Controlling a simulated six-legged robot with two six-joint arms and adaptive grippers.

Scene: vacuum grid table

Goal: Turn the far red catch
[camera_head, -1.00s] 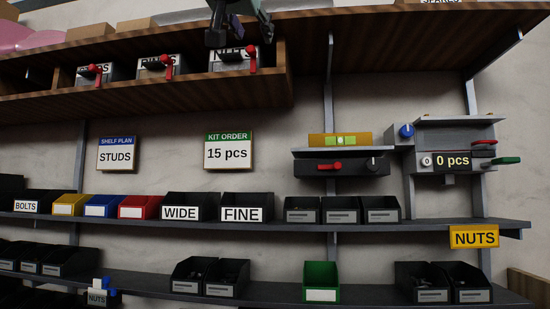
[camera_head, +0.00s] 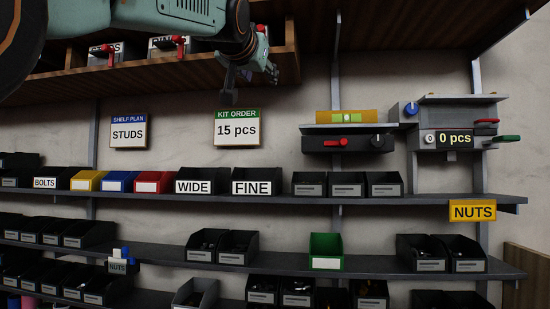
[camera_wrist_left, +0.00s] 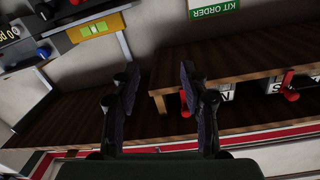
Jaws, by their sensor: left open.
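I cannot tell which one is the far catch. My left gripper (camera_head: 250,86) hangs just below the shelf's right end, in front of the wall, with nothing between its fingers. In the left wrist view, upside down, the open fingers (camera_wrist_left: 159,72) point beside the shelf end.
The kit order sign (camera_head: 237,128) hangs below my left gripper. Lower shelves hold several bins.

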